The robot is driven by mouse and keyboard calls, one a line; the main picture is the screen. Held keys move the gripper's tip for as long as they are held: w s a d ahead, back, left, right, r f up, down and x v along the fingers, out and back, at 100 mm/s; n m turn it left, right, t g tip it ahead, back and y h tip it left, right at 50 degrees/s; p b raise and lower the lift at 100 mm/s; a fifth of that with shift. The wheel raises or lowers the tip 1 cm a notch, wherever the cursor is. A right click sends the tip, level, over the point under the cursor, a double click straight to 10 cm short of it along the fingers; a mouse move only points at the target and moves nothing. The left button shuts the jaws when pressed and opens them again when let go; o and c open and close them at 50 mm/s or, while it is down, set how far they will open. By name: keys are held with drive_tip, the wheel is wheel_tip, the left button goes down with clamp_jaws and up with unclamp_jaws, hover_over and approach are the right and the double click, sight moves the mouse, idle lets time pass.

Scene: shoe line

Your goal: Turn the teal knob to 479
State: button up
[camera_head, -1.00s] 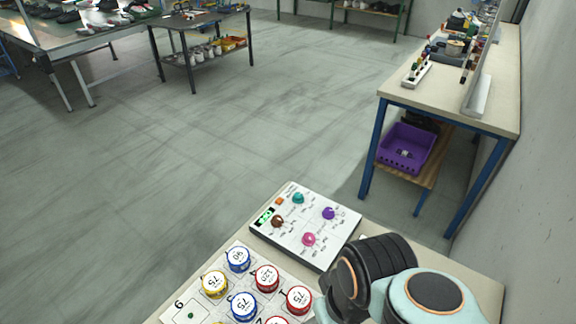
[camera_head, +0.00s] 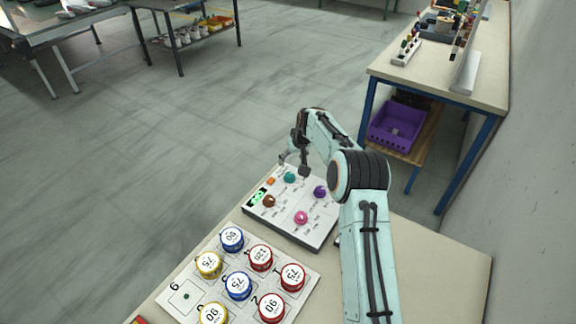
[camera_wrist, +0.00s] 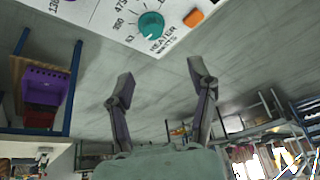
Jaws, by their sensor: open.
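The teal knob (camera_head: 290,177) sits near the back edge of the white control panel (camera_head: 322,224). In the wrist view the teal knob (camera_wrist: 151,25) is at the top, above a printed label reading "HEATER WATTS", with scale numbers around it. Which number it points at is too small to be sure of. My gripper (camera_head: 294,164) is beside and just above the teal knob in the head view. In the wrist view my gripper (camera_wrist: 160,78) has its two fingers spread, with nothing between them and apart from the knob.
The panel also has a brown knob (camera_head: 268,201), a purple knob (camera_head: 320,192), a pink knob (camera_head: 301,218), an orange button (camera_head: 271,181) and a green display (camera_head: 257,196). A board of numbered round tins (camera_head: 238,286) lies in front. A purple crate (camera_head: 397,125) is under the side bench.

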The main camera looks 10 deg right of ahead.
sight(290, 175)
drive_tip(key=x, duration=0.5)
drive_tip(key=s+x, duration=0.1)
drive_tip(key=x, duration=0.2)
drive_tip(key=shift+d+f, duration=0.35)
drive_tip(key=shift+d, duration=0.05)
clamp_jaws()
